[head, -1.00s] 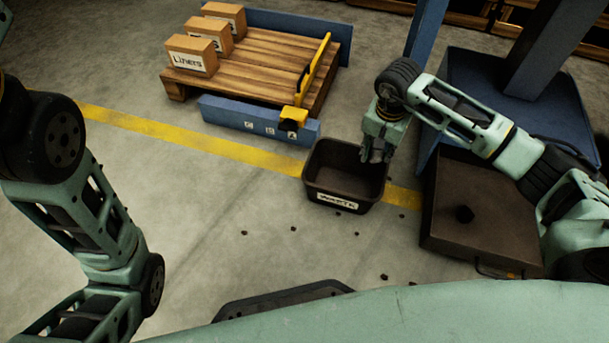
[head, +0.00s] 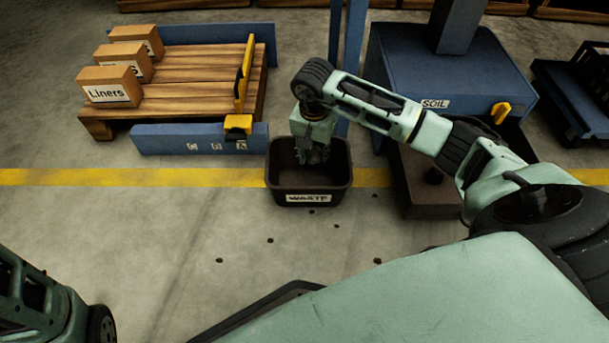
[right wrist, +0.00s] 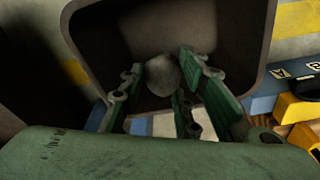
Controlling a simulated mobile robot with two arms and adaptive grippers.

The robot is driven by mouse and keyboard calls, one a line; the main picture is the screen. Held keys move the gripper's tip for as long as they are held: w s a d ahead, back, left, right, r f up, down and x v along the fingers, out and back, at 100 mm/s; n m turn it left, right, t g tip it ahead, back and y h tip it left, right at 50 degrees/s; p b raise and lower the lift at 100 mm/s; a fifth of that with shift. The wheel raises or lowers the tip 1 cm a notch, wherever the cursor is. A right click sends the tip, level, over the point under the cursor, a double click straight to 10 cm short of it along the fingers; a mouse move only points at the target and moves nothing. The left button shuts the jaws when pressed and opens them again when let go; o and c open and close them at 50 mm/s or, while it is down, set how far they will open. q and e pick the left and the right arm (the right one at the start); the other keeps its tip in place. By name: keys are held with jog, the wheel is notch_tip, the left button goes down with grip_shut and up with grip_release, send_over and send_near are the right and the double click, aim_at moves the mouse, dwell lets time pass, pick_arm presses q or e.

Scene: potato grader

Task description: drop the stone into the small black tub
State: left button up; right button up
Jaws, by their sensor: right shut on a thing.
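The small black tub (head: 341,190) stands on the floor in the middle of the head view, with a white label on its front that reads WASTE. Its inside and rim (right wrist: 262,60) fill much of the right wrist view. My right gripper (head: 314,154) points down over the tub's opening. In the right wrist view the grey, roundish stone (right wrist: 163,74) sits between its green fingers, which are shut on it, with the tub's dark interior behind. In the head view the stone cannot be made out. My left arm shows only at the lower left; its gripper is out of view.
A wooden pallet (head: 190,95) with cardboard boxes (head: 108,88) stands behind left, with a blue rail (head: 165,138) in front. A blue machine (head: 440,70) labelled SOIL and a brown tray (head: 415,190) stand right. Several dark crumbs (head: 270,240) lie on the open floor.

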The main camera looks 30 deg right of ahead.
jog(key=shift+f, duration=0.15)
jog(key=o, duration=1.3)
jog(key=r, duration=0.8)
jog(key=s+a+r, duration=0.1)
jog(key=r, duration=0.3)
jog(key=shift+a, duration=0.1)
jog(key=shift+w, duration=0.1)
